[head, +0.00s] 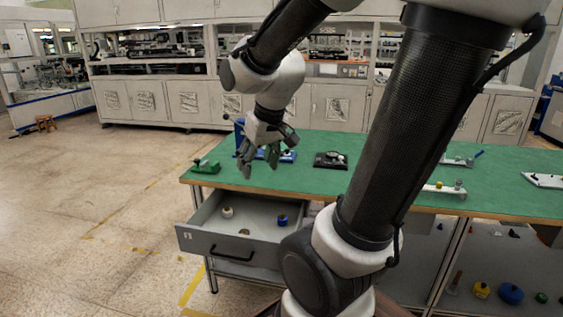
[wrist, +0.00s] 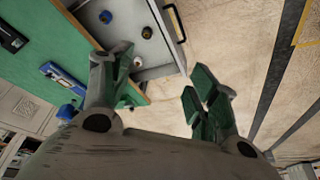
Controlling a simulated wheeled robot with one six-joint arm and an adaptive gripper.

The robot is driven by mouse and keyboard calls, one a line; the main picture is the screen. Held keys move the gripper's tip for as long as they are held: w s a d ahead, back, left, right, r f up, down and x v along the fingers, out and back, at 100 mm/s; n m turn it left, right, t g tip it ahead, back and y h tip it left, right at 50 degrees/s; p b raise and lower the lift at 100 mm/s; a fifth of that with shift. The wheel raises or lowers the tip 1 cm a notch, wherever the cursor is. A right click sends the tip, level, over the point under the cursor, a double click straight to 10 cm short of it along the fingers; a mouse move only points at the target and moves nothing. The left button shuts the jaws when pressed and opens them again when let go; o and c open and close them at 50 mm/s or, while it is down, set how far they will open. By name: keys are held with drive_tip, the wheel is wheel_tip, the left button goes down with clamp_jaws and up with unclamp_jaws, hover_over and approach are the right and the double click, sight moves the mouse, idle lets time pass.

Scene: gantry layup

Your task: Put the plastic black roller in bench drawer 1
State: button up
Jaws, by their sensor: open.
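My gripper (head: 259,165) is open, with no object visible between its fingers, above the bench's front left part. In the wrist view its fingers (wrist: 160,78) are spread wide, with the drawer and floor beyond. A grey bench drawer (head: 205,242) is pulled out below the bench's left end; a small white label is on its front. It holds a cream round piece (head: 228,212), a blue round piece (head: 282,220) and a small brownish piece (head: 244,232). These also show in the wrist view. I cannot make out a black roller for certain in either view.
The green bench top (head: 300,185) carries a green fixture (head: 206,167), a blue fixture (head: 289,156) and a black fixture (head: 330,160). White fixtures stand at right. A shelf below holds several coloured pieces.

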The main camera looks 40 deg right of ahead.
drive_tip(key=s+a+r, duration=0.1)
drive_tip(key=s+r, duration=0.3)
drive_tip(key=s, duration=0.7)
drive_tip(key=shift+a+r, duration=0.15)
drive_tip(key=shift+r, duration=0.1)
idle(0.5)
